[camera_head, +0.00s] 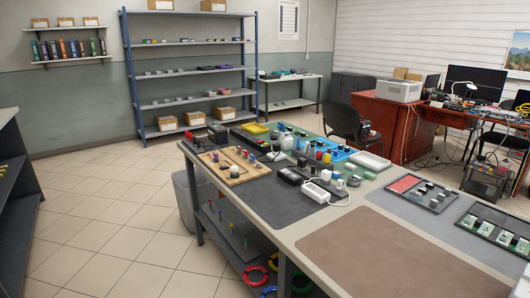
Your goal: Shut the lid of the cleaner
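I cannot tell for certain which thing is the cleaner. A white box-like device (399,91) stands on the red-brown desk; its top looks flat, and I cannot make out a lid. On the long workbench, a dark box (217,131) at the far left corner and a white flat tray or case (369,160) near the right edge are too small to tell as a cleaner. Neither of my grippers shows in the head view.
The workbench (379,263) holds a wooden peg board (234,164), bottles, a white corded block (316,193) and dark trays (422,191). Coloured rings (252,274) lie below. A grey bin (190,196) and a black chair (345,122) stand beside it. The left floor is clear.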

